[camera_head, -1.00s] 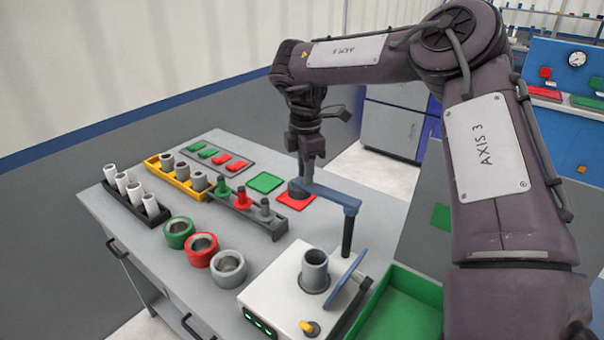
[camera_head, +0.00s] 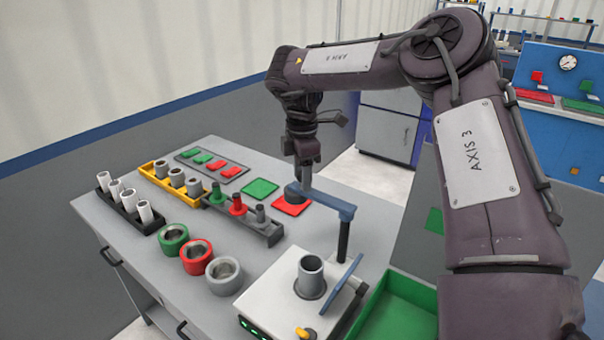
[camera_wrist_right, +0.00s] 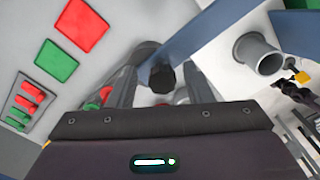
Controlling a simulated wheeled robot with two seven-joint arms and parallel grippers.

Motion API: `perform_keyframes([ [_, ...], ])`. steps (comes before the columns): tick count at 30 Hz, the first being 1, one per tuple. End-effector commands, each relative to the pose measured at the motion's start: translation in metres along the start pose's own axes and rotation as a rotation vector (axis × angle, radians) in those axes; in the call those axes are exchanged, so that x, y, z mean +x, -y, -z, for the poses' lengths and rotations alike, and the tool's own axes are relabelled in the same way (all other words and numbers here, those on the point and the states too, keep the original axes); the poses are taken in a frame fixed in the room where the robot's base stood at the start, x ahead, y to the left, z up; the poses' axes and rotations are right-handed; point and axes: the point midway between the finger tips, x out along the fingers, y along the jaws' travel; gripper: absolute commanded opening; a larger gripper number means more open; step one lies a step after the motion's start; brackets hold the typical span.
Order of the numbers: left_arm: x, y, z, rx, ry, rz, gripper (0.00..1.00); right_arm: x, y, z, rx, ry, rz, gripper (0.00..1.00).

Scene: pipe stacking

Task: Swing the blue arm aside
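The blue arm (camera_head: 328,202) is a flat bar on a dark upright post. It reaches from the post over the bench to the left, its far end beside the red square pad. The blue arm also shows in the wrist view (camera_wrist_right: 215,32). A black knob (camera_wrist_right: 162,77) is by its end. My right gripper (camera_head: 304,172) points down at that end. In the wrist view its two grey fingers (camera_wrist_right: 161,85) stand on either side of the knob, with gaps showing, so it looks open. Contact is unclear. My left gripper is not in view.
A white box with a grey socket (camera_head: 310,274) and tilted blue panel stands near the post. A green tray (camera_head: 392,308) lies to its right. Green, red and grey rings (camera_head: 197,256), a yellow rack (camera_head: 158,178) and a white-tube rack (camera_head: 112,204) stand left.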

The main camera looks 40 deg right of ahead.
Motion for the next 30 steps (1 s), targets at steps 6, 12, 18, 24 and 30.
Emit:
perform_keyframes([
  [6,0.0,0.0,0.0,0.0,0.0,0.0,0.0,-0.006,0.0,0.0,-0.002,0.002,-0.001,0.46],
  [12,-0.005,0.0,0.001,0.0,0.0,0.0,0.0,-0.041,-0.001,0.0,0.0,0.001,-0.003,0.46],
  [18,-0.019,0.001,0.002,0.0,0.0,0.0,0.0,-0.071,-0.001,0.0,0.002,-0.001,0.0,0.46],
  [24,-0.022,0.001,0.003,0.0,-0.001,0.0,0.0,-0.078,0.0,0.0,0.0,0.0,0.001,0.46],
  [30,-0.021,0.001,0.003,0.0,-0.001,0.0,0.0,-0.077,0.0,0.0,0.0,0.0,0.001,0.46],
])
